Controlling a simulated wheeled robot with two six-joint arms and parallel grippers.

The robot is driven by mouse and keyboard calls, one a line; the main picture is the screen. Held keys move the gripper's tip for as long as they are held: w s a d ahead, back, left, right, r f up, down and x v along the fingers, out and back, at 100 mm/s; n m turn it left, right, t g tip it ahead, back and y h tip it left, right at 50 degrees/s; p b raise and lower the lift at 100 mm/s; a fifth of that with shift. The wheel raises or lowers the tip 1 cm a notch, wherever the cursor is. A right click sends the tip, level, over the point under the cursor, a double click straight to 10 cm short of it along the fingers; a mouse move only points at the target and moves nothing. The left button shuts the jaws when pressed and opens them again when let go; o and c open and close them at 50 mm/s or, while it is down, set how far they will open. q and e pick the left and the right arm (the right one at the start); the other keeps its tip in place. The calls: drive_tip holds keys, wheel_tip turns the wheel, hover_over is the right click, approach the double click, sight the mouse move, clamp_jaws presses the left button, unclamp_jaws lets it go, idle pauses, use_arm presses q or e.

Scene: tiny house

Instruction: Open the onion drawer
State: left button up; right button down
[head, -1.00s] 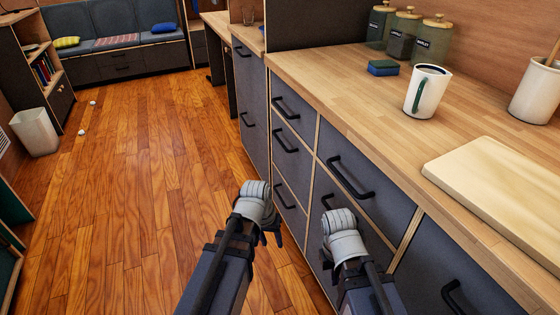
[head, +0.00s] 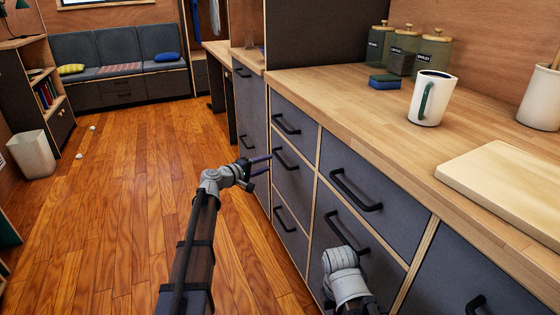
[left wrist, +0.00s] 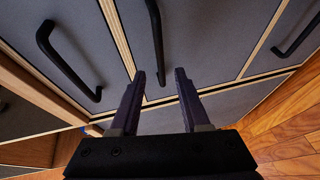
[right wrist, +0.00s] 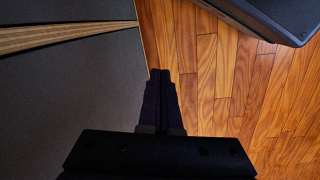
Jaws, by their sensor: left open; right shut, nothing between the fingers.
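Dark grey drawers with black bar handles line the front of the wooden counter. The left column has a top drawer (head: 295,140), a middle drawer (head: 292,182) and a bottom drawer (head: 290,238). All look shut, and no label shows which is the onion drawer. My left gripper (head: 263,167) is open and empty, beside the left column and pointing at the drawer fronts. In the left wrist view, a vertical-looking handle (left wrist: 155,40) lies just beyond and between its fingertips (left wrist: 160,76), apparently apart from them. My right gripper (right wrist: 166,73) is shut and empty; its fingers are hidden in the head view.
A mug (head: 432,98), a sponge (head: 384,82), several jars (head: 432,60) and a cutting board (head: 505,180) stand on the counter. Wider drawers (head: 375,208) are on the right.

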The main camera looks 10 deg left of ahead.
sight(280, 158)
use_arm(q)
drive_tip(key=shift+b+x, duration=0.7)
drive_tip(key=shift+x, duration=3.25)
drive_tip(key=shift+s, duration=0.1)
clamp_jaws()
